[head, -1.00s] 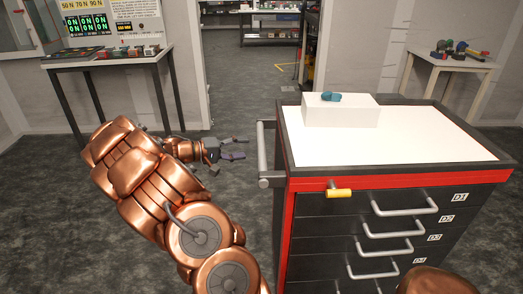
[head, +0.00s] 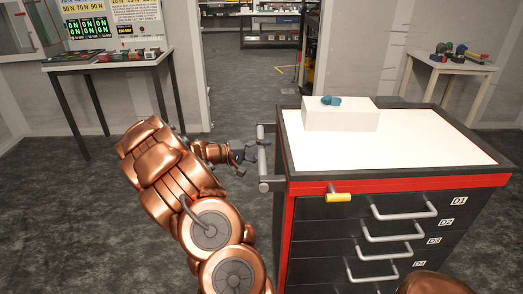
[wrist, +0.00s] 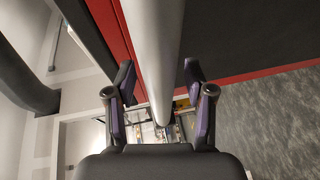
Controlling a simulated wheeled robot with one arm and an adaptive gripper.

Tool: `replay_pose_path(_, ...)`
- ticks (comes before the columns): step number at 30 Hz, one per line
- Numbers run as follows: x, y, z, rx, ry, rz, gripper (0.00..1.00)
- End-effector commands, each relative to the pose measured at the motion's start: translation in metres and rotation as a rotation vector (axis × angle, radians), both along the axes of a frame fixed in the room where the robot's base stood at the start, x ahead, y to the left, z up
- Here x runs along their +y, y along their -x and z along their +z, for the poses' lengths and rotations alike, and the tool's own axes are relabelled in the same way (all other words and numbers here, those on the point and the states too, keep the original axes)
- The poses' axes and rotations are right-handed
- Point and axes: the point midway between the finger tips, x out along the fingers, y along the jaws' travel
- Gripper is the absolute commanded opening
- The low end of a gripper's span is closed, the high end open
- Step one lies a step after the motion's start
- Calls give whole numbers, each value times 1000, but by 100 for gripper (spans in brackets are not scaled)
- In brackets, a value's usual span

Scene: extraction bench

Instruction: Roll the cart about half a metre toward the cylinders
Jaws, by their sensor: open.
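The cart (head: 400,175) is a black and red drawer cabinet with a white top, at the right of the head view. A grey bar handle (head: 263,160) stands out from its left side. My gripper (head: 255,151) is at this handle. In the wrist view the grey bar (wrist: 155,45) runs between the open fingers of my gripper (wrist: 158,82), with a gap on each side. The fingers are not closed on it. I cannot make out any cylinders for certain.
A white block (head: 340,114) with a small teal object (head: 331,101) is on the cart top. A bench with instruments (head: 108,62) stands at the back left, a small table (head: 447,65) at the back right. A doorway lies between them; the floor (head: 60,210) at left is clear.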

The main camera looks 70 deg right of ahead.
Motion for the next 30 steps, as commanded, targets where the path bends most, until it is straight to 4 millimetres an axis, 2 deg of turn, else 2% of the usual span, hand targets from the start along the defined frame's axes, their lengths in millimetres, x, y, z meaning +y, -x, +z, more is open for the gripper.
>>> replay_pose_path(3, 0, 0, 0, 0, 0, 0, 53)
replay_pose_path(18, 0, -1, 0, -1, -1, 1, 0)
replay_pose_path(30, 0, -1, -1, -1, -1, 1, 0)
